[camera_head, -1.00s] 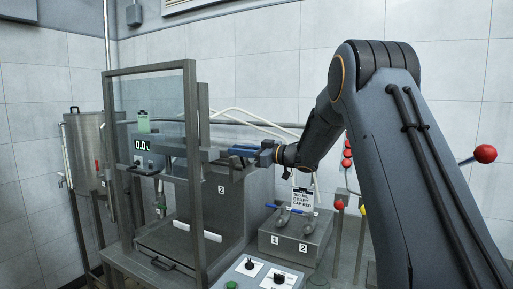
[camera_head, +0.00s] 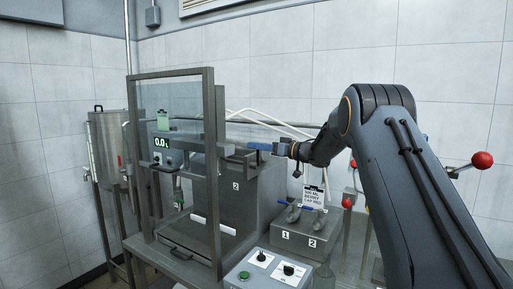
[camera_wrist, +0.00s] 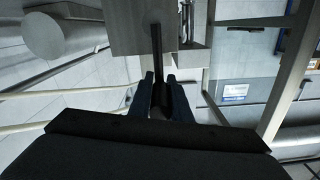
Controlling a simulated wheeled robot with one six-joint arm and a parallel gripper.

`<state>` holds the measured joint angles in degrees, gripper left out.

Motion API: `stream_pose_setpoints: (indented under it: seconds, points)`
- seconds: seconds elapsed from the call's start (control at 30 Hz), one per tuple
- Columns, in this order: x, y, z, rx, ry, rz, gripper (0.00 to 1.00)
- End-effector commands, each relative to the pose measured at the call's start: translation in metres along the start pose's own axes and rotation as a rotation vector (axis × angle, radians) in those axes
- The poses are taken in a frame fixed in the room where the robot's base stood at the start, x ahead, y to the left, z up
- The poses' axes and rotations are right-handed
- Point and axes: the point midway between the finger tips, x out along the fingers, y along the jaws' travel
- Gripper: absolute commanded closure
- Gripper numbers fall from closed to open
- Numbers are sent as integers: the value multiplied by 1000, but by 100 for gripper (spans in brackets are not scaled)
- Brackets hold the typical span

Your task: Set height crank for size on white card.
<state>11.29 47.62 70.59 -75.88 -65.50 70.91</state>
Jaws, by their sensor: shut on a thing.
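My gripper (camera_head: 262,147) is beside the right post of the filling machine, at the height of its digital readout. Its blue fingers are shut on a dark bar, which I take for the height crank (camera_wrist: 157,45); in the wrist view the bar runs from between the fingers (camera_wrist: 160,90) to a grey box. How the crank joins the machine is partly hidden in the head view. The white card (camera_head: 313,198) hangs below and right of my gripper. Its small print seems to read 500 ML, berry, cap red. The green readout (camera_head: 161,142) shows 0.0.
A glass guard in a metal frame (camera_head: 209,95) stands left of my gripper. Pale hoses (camera_head: 255,118) pass behind. Below are a block with blue-handled valves marked 1 and 2 (camera_head: 298,236) and a control box with knobs (camera_head: 270,267). Red-knobbed levers (camera_head: 481,160) stand right.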

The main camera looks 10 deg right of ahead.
Motion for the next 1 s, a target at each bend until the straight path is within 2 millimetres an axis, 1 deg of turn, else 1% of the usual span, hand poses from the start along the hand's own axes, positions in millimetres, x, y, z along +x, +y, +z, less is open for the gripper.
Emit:
stream_pose_setpoints:
  seconds: [0.2,0.23,0.3,0.33,0.57,0.67,0.77,1.0]
  points:
    - [0,0,-2,-3,3,1,100]
    - [0,0,-2,-3,3,1,80]
    - [0,0,-2,-3,2,1,68]
    - [0,0,-2,-3,2,1,64]
    - [1,-1,-1,-2,1,-1,64]
    - [-1,-1,0,-2,0,-1,64]
    - [-10,0,0,-1,1,0,64]
    - [-50,1,1,-2,1,1,64]
